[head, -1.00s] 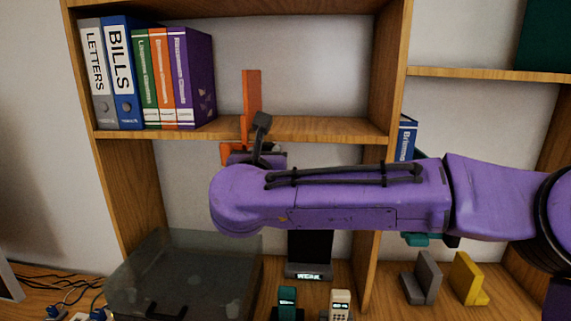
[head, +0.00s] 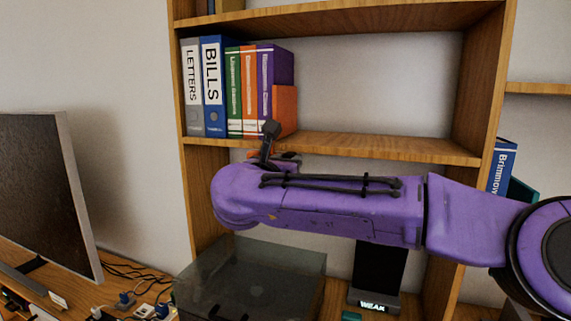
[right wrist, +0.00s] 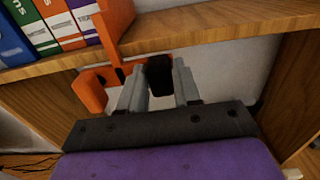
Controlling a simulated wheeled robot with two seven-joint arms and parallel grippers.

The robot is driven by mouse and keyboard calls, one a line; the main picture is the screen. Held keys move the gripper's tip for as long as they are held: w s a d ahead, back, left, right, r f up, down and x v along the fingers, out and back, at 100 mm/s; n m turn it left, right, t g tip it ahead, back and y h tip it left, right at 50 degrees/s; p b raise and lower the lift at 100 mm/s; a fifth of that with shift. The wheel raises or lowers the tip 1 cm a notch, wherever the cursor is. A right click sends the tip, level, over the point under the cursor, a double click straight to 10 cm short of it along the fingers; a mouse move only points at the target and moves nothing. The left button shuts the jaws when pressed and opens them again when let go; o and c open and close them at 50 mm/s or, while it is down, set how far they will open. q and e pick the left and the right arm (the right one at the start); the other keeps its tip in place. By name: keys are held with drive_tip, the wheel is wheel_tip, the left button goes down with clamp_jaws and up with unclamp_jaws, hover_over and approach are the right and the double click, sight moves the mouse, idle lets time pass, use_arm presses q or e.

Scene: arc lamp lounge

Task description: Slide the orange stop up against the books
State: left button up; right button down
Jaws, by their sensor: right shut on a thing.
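The orange stop (head: 286,108) stands upright on the shelf, right beside the purple book (head: 264,90). I see no gap between them in the head view. In the right wrist view the stop's plate (right wrist: 116,22) rises beside the purple book (right wrist: 83,18), and its lower part (right wrist: 91,92) hangs below the shelf edge. My right gripper (right wrist: 160,76) is shut on a black piece of the stop, between its two grey fingers. In the head view my purple arm hides much of this gripper (head: 269,142). My left gripper is not in view.
The row of books and binders (head: 212,85) fills the shelf's left end. The shelf (head: 400,148) is bare to the right of the stop. A grey translucent box (head: 250,280) stands below. A monitor (head: 45,185) stands at the left, with cables on the desk.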

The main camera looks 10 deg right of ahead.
drive_tip(key=c, duration=0.9)
unclamp_jaws()
drive_tip(key=shift+w, duration=0.1)
drive_tip(key=b+v, duration=0.4)
drive_tip(key=v, duration=0.6)
drive_tip(key=shift+s+a, duration=0.1)
drive_tip(key=shift+s, duration=0.15)
